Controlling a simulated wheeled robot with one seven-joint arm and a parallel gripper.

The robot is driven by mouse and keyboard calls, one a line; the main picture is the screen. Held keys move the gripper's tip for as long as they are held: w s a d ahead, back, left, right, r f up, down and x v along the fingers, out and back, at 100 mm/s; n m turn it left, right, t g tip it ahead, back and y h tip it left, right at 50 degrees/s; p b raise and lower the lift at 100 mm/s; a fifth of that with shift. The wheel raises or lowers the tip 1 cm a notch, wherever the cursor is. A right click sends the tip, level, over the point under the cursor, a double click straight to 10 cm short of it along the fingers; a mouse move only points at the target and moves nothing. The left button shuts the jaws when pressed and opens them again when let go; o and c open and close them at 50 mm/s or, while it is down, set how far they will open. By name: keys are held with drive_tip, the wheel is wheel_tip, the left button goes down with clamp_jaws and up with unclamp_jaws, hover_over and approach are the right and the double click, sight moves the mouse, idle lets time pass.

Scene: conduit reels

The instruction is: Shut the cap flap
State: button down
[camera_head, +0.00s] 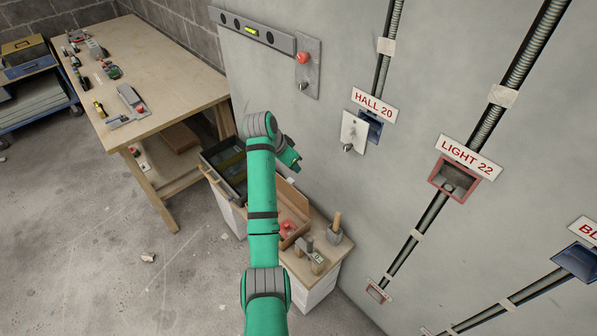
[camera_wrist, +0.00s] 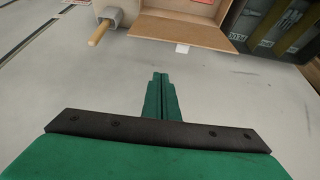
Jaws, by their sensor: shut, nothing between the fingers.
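No part is marked as the cap flap, and I cannot tell for sure which one it is. A white plate (camera_head: 352,132) with a small knob stands beside a blue wall box (camera_head: 371,127) under the HALL 20 sign. It may be the flap. A grey plate (camera_head: 308,68) with a red button and a small knob is fixed higher up to the left. My gripper (camera_head: 297,166) is shut and empty, left of and below the white plate and apart from it. Its closed fingers also show in the wrist view (camera_wrist: 159,85), touching nothing visible.
A red-rimmed wall box (camera_head: 455,181) sits under the LIGHT 22 sign, with conduits along the wall. Below my arm, a bench holds a cardboard box (camera_head: 289,206), a dark crate (camera_head: 232,165) and a cup with a wooden-handled tool (camera_head: 334,234). A worktable (camera_head: 165,65) stands left.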

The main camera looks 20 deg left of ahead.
sight(296, 192)
drive_tip(key=x, duration=1)
drive_tip(key=shift+s+a, duration=0.2)
drive_tip(key=shift+s, duration=0.45)
drive_tip(key=shift+s+a, duration=0.25)
drive_tip(key=shift+s, duration=0.4)
drive_tip(key=shift+s+a, duration=0.2)
drive_tip(key=shift+s, duration=0.45)
drive_tip(key=shift+s+a+f, duration=0.1)
